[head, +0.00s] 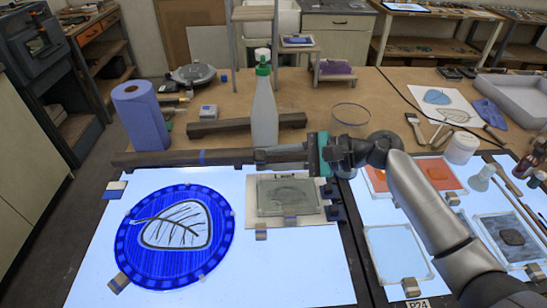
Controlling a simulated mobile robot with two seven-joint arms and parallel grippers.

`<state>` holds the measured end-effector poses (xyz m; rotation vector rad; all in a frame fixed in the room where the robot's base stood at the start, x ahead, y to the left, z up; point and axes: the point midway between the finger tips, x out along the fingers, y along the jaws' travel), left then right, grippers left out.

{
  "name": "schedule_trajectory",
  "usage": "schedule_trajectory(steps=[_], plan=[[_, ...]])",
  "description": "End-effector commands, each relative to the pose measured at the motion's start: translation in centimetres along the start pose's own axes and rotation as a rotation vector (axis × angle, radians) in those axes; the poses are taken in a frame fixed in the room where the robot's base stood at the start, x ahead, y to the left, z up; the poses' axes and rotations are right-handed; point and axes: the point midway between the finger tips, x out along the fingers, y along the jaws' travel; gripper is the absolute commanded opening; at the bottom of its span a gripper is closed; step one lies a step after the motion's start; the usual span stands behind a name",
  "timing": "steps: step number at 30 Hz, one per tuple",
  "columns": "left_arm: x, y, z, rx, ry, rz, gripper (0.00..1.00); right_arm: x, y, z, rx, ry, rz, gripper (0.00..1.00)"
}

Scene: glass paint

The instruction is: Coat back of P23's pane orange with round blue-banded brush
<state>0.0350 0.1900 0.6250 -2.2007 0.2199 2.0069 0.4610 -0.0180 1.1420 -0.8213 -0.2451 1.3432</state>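My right gripper (280,157) reaches in from the right and points left, just past the upper edge of a small pane (290,195). I cannot tell from this angle whether its fingers are open or shut. The pane is greenish grey, lies on a pale sheet on the light table and has small clips around it. Its label is too small to read, so I cannot tell which pane is P23. The label P24 (418,304) shows at the bottom edge. Flat brushes (414,128) lie at the right; I cannot pick out a round blue-banded brush. My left gripper is out of view.
A green-capped bottle (264,110) stands just behind my gripper. Jars and panes crowd the right.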

Motion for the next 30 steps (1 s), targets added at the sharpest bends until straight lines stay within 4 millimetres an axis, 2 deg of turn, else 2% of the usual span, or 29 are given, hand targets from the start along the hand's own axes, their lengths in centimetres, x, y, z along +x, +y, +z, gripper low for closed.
schedule_trajectory(steps=[14,16,23,30], plan=[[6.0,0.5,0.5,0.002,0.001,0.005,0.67,1.6,3.4,-3.7,-0.002,-0.001,0.0,0.0],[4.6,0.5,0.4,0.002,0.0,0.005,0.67,0.9,4.2,-2.3,0.001,0.0,0.003,0.0],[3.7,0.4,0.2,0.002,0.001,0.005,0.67,-0.2,6.9,0.0,0.002,0.0,0.001,0.0],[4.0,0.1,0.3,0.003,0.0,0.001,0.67,-4.1,6.7,-2.1,0.002,0.005,0.0,0.0]])
